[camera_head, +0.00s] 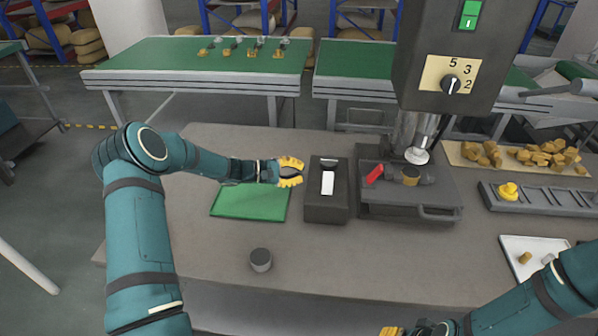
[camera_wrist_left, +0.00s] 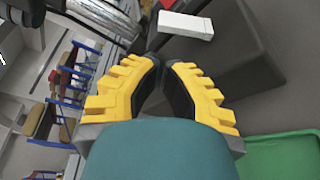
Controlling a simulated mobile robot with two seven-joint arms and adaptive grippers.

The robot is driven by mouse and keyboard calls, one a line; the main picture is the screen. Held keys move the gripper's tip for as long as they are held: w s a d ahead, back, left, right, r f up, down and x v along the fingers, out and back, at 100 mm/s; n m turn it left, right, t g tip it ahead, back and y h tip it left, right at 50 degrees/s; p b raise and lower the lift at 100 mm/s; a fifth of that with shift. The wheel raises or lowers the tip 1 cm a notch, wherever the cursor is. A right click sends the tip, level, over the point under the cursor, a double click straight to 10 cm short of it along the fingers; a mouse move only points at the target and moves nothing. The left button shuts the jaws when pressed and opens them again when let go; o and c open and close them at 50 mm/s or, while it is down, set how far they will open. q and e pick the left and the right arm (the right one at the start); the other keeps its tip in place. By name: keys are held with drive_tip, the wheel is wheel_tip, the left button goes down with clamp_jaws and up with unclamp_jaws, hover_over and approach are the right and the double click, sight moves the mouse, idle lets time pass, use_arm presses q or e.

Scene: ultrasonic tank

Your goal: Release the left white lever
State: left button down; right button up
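The white lever (camera_head: 327,183) is a flat white bar on top of a dark box (camera_head: 325,210) left of the press-like machine. It also shows at the top of the left wrist view (camera_wrist_left: 186,25), just beyond my fingertips. My left gripper (camera_head: 300,172), with yellow fingers and dark pads, is just left of the box, apart from the lever. In the left wrist view its fingertips (camera_wrist_left: 161,66) come together with nothing between them. My right gripper (camera_head: 392,332) is mostly cut off by the bottom edge, so its state is hidden.
The machine's base (camera_head: 440,190) with a red handle (camera_head: 375,174) stands right of the box. A green mat (camera_head: 232,208) lies under my left forearm. A grey cylinder (camera_head: 260,260) stands in front. The table's front middle is clear.

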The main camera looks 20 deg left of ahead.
sight(328, 183)
use_arm(q)
drive_tip(key=x, duration=0.7)
drive_tip(key=shift+w+d, duration=0.1)
drive_tip(key=shift+d, duration=0.05)
